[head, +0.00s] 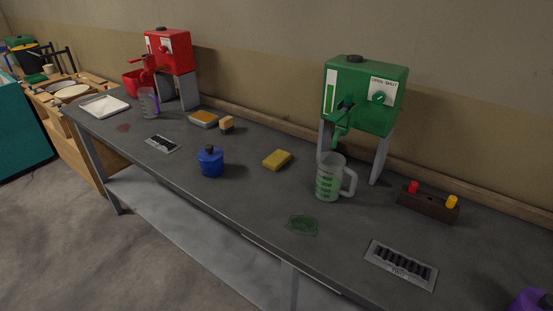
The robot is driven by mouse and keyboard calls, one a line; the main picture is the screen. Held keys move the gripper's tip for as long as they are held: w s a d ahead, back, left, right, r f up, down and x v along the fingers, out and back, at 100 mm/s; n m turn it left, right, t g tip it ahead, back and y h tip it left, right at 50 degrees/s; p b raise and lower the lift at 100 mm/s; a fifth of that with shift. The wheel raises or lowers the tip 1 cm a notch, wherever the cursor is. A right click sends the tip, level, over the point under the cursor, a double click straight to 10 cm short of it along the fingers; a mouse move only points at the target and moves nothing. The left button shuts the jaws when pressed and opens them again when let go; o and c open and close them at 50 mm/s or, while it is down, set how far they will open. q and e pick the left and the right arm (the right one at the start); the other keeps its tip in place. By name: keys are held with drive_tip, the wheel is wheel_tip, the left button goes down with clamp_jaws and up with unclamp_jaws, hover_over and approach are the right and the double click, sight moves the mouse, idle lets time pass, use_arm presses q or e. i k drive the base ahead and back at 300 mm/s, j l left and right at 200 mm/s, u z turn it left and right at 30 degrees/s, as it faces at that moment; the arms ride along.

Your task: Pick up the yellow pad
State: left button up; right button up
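The yellow pad (277,160) lies flat on the dark grey table (240,185), near the middle of the head view. It is a small block with nothing on top of it and clear tabletop around it. A second yellow-orange piece (204,118) lies in or on a small light tray farther back to the left. Neither of my grippers shows in the head view.
A blue canister (210,161) stands left of the pad. A measuring jug (330,178) stands right of it, below the green dispenser (365,97). A red dispenser (169,53) is at the far left. A wooden block (430,205) with red and yellow plugs lies right.

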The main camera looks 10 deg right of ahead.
sight(278, 159)
drive_tip(key=i+j+z, duration=0.15)
drive_tip(key=j, duration=0.15)
drive_tip(key=i+j+z, duration=0.1)
drive_tip(key=j, duration=0.25)
drive_tip(key=i+j+z, duration=0.15)
drive_tip(key=j, duration=0.2)
drive_tip(key=i+j+z, duration=0.1)
drive_tip(key=j, duration=0.25)
drive_tip(key=i+j+z, duration=0.15)
drive_tip(key=j, duration=0.2)
